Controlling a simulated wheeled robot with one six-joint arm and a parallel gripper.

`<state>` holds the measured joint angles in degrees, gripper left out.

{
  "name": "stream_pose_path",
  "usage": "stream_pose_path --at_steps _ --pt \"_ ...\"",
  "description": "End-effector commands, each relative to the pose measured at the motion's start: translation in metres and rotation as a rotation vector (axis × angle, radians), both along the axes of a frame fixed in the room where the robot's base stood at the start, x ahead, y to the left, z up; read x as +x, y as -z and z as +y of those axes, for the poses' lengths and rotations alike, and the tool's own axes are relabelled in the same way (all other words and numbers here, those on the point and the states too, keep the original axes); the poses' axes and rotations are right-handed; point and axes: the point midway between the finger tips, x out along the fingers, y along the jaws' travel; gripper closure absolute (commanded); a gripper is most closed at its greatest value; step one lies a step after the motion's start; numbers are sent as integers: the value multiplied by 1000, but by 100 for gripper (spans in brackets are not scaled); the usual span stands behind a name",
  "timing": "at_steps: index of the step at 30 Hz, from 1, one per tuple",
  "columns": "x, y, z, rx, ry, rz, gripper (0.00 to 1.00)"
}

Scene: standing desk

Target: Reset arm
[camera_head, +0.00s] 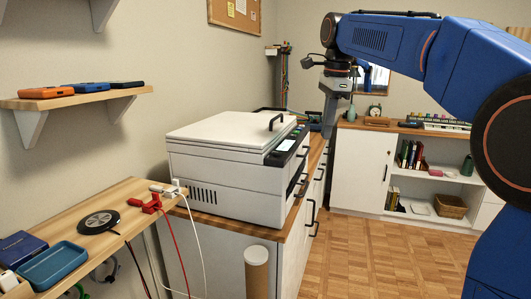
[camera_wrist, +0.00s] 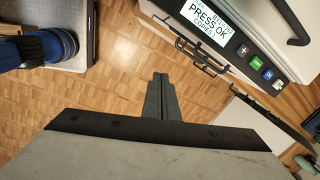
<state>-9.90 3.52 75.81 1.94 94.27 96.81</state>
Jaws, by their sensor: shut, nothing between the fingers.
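My blue arm (camera_head: 400,45) reaches across the upper right of the head view and bends down at its far end. My gripper (camera_head: 328,133) hangs there, pointing down, beside the right side of the white printer-like machine (camera_head: 225,150). In the wrist view my gripper (camera_wrist: 160,78) is shut, with its grey fingers together and nothing between them. Below the fingers that view shows wooden floor. The machine's panel (camera_wrist: 222,32) shows at the upper right there, with a screen reading "PRESS OK" and several buttons.
A desk (camera_head: 130,200) at the left holds a black round pad (camera_head: 98,222), a blue tray (camera_head: 53,264) and a red clamp-like thing (camera_head: 146,204). A shelf (camera_head: 70,98) is above it. A white cabinet (camera_head: 355,165) stands at the back. Floor (camera_head: 360,250) is clear at centre right.

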Motion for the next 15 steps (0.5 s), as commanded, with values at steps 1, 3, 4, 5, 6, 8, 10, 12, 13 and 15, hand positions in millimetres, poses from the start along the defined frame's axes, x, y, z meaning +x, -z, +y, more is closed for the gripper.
stream_pose_path --at_steps 1,3,4,5,6,8,10,12,13,15 --pt "-16 3 -7 -6 -51 -16 100" --pt "-34 11 -16 -16 -130 -36 100" --pt "-42 14 -20 -21 -164 -45 100" --pt "-50 18 -23 -26 -198 -54 100" --pt "-60 23 -28 -34 -244 -66 100" --pt "-77 31 -34 -46 -312 -83 100" --pt "-96 42 -42 -61 -391 -104 100" --pt "-115 54 -49 -79 -470 -124 100" --pt "-124 60 -52 -87 -504 -131 100" --pt "-143 73 -59 -107 -583 -151 100"
